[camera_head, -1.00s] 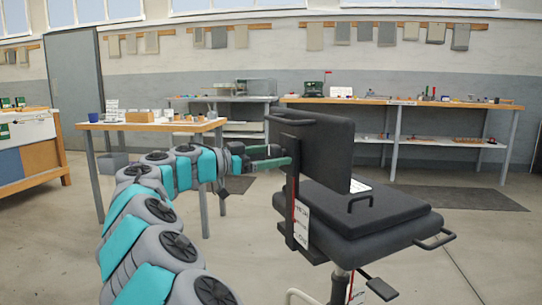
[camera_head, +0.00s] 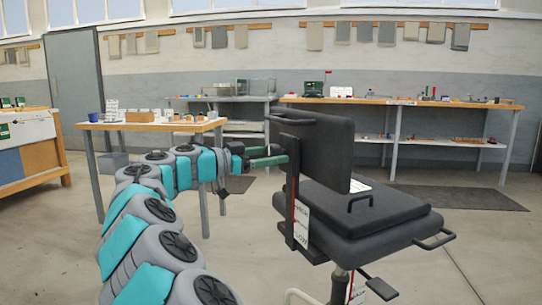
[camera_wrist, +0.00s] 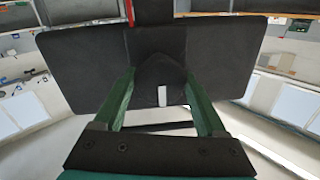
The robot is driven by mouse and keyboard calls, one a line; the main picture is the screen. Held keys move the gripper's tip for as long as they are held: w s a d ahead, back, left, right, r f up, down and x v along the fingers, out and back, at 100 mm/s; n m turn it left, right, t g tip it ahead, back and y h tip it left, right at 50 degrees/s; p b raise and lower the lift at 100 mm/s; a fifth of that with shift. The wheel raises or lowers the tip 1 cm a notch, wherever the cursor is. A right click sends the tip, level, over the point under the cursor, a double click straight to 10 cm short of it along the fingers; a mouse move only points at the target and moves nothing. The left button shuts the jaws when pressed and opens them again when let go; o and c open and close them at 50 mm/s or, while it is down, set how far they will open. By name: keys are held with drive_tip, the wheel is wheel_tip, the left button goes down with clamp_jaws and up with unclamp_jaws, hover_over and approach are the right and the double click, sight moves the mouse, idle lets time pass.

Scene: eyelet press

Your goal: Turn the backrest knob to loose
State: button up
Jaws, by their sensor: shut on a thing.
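The chair's black backrest (camera_head: 328,143) stands upright above the black seat (camera_head: 365,212). In the wrist view, the dark backrest knob (camera_wrist: 160,72) with a white mark sits on the back of the backrest, between my green fingers. My gripper (camera_wrist: 160,85) is shut on the knob, one finger on each side. In the head view, my gripper (camera_head: 284,157) reaches the rear of the backrest from the left. The knob is hidden there by the fingers and the backrest post. A white label (camera_head: 301,222) hangs below on the post; its text is too small to read surely.
A wooden-topped table (camera_head: 150,125) with small items stands behind my arm at the left. A long workbench (camera_head: 400,101) runs along the back wall. Handles (camera_head: 436,240) stick out from the seat's side.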

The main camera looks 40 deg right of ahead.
drive_tip(key=n+p, duration=0.2)
drive_tip(key=n, duration=0.1)
drive_tip(key=n+p, duration=0.1)
drive_tip(key=n, duration=0.2)
drive_tip(key=shift+w+r+y+p, duration=0.1)
drive_tip(key=shift+r+y+p, duration=0.1)
drive_tip(key=shift+y+p, duration=0.15)
drive_tip(key=n+p, duration=0.5)
drive_tip(key=n, duration=0.1)
drive_tip(key=shift+g, duration=0.4)
drive_tip(key=n+p, duration=0.1)
drive_tip(key=n, duration=0.1)
drive_tip(key=n+p, duration=0.2)
drive_tip(key=shift+f+n+y, duration=0.2)
drive_tip(key=shift+n+y, duration=0.05)
drive_tip(key=shift+n, duration=0.05)
drive_tip(key=shift+f+n+g, duration=0.1)
drive_tip(key=shift+n+g, duration=0.2)
drive_tip(key=shift+n, duration=0.9)
drive_tip(key=shift+n+g, duration=0.3)
drive_tip(key=shift+n, duration=1.4)
